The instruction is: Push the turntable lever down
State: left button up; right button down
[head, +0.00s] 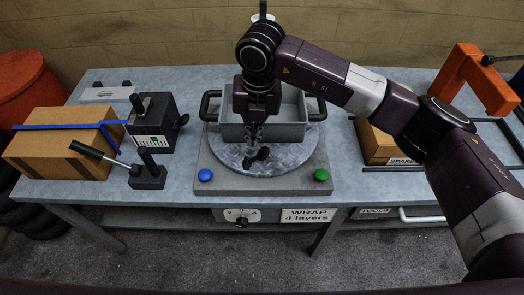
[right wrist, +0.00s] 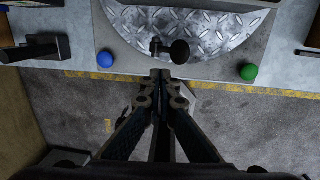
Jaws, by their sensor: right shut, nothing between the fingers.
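The round metal turntable plate (head: 230,158) sits on a grey base and carries a grey bin (head: 290,131) with black handles. A short black lever with a round knob (head: 263,153) stands at the plate's front; the knob also shows in the right wrist view (right wrist: 180,52). A second lever, with a long black handle (head: 88,151), rises from a black block left of the base; I cannot tell from the pictures which the task means. My right gripper (head: 249,158) is shut and empty, beside the front knob. In the wrist view its tips (right wrist: 160,75) appear just below that knob, apparently apart from it.
A blue button (head: 205,175) and a green button (head: 322,175) flank the base's front. A cardboard box (head: 58,150) with blue strapping is at left, beside a black device (head: 152,125). An open carton (head: 380,145) and an orange frame (head: 470,75) stand at right.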

aim_at(262, 153)
jog(key=shift+w+d+r+m+h, duration=0.2)
jog(key=shift+w+d+h, duration=0.1)
jog(key=shift+d, duration=0.3)
jog(key=shift+w+d+r+m+h, duration=0.1)
jog(key=shift+w+d+r+h, duration=0.15)
jog(key=shift+d, duration=0.3)
jog(key=shift+f, duration=0.2)
jog(key=shift+f+b, duration=0.4)
jog(key=shift+f, duration=0.4)
jog(key=shift+w+f+b, duration=0.2)
jog(key=shift+f+b, duration=0.35)
jog(key=shift+f, duration=0.75)
jog(key=shift+w+f+b, duration=0.2)
jog(key=shift+f+b, duration=0.35)
jog(key=shift+f, duration=0.75)
